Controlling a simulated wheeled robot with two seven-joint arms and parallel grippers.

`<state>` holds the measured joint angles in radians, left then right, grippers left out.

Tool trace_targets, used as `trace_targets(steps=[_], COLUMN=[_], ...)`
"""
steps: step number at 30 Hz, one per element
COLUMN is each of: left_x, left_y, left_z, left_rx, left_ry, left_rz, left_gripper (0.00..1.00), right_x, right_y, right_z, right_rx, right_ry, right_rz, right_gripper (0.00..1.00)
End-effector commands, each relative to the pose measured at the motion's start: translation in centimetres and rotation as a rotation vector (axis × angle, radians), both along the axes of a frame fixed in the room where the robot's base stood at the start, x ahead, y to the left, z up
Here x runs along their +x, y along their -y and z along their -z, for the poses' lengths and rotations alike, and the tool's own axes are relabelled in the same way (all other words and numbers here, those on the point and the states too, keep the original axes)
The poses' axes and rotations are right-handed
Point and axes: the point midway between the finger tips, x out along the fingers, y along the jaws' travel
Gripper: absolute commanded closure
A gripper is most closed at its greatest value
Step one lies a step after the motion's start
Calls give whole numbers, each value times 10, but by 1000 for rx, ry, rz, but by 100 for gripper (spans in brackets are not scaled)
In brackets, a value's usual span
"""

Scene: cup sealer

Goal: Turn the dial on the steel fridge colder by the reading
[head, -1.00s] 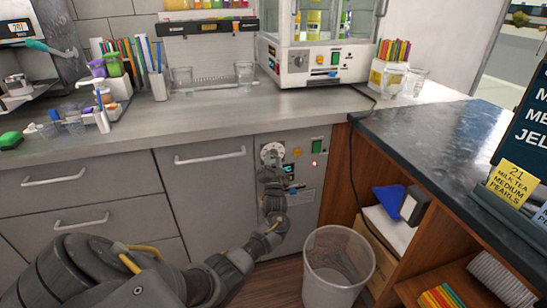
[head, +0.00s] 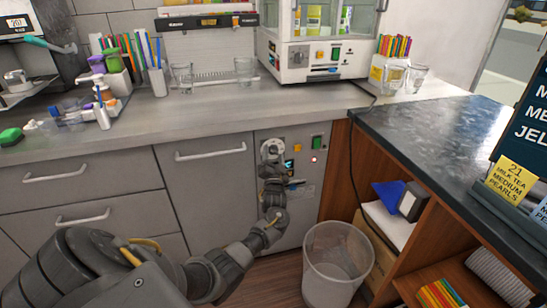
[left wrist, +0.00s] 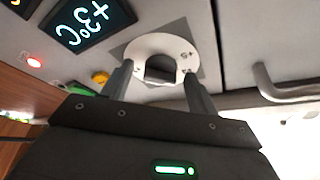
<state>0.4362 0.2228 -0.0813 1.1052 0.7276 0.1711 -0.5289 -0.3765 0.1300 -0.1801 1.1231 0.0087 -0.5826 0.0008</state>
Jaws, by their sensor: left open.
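The steel fridge (head: 296,218) is the grey front under the counter, with a control panel along its top. Its dial (head: 272,150) is a pale round plate with a dark centre; in the left wrist view the dial (left wrist: 150,48) is a white ring with small marks. The temperature display (left wrist: 88,22) reads +3°C, upside down in that view. My left gripper (left wrist: 158,88) is open, its fingers at either side of the dial's near part; I cannot tell whether they touch it. In the head view my left gripper (head: 271,162) partly covers the panel. My right gripper is not in view.
A yellow button, a green switch (head: 317,142) and a red light (head: 314,159) sit right of the dial. A drawer handle (head: 210,152) lies to the left. A waste bin (head: 337,255) stands in front of the fridge, beside the wooden shelf unit (head: 430,232).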

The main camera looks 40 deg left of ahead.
Motion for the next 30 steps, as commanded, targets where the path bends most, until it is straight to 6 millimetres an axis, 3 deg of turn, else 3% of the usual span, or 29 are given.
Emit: trace_targets(steps=[7, 21, 30], left_x=[-10, -70, -79], left_y=[9, 60, 67], left_z=[5, 29, 32], left_rx=[0, -2, 0], left_ry=[-1, -1, 0], left_rz=[1, 1, 0], left_gripper=[41, 41, 41], right_x=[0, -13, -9], right_y=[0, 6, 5], right_z=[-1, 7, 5], right_rx=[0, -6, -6], right_ry=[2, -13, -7], right_rz=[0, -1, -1], right_gripper=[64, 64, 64])
